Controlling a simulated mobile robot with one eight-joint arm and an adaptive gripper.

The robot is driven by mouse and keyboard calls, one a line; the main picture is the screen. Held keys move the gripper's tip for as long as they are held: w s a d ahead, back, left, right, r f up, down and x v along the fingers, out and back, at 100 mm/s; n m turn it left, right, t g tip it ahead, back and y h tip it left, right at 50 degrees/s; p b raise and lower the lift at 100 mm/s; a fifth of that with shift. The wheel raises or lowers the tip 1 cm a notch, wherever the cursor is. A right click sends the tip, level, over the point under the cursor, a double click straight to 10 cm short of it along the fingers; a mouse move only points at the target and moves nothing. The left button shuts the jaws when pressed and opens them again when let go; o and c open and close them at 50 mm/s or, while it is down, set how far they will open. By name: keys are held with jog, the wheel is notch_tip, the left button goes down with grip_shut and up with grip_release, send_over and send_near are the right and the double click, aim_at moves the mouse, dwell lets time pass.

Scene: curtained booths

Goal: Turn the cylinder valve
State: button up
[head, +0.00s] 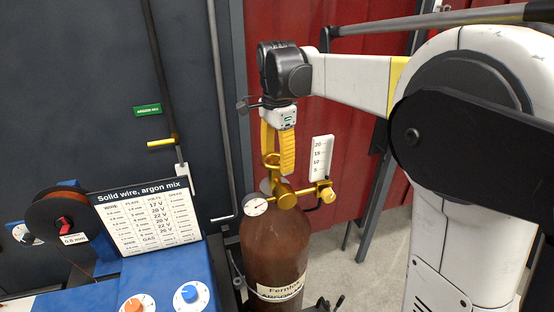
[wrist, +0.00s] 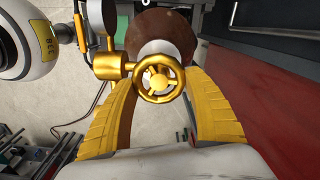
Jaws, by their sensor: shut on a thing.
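The brown gas cylinder (head: 272,243) stands upright in the head view, with a brass valve on its top. The gold spoked handwheel (wrist: 159,82) of the cylinder valve shows face-on in the wrist view. My gripper (head: 277,164) points down from above, its yellow fingers at the handwheel. In the wrist view the fingers of my gripper (wrist: 163,74) lie on the left and right of the handwheel, shut on it. In the head view the fingers partly hide the wheel.
A pressure gauge (head: 256,207) and a brass regulator with a white flow scale (head: 322,157) sit close beside the valve. A blue welding machine (head: 165,277) with a wire spool (head: 64,225) and settings card (head: 150,217) stands left. A red curtain (head: 340,110) hangs behind.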

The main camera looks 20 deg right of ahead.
aim_at(277, 158)
dwell(0.3)
jog(key=o, duration=1.2)
notch_tip(277, 158, up, 12)
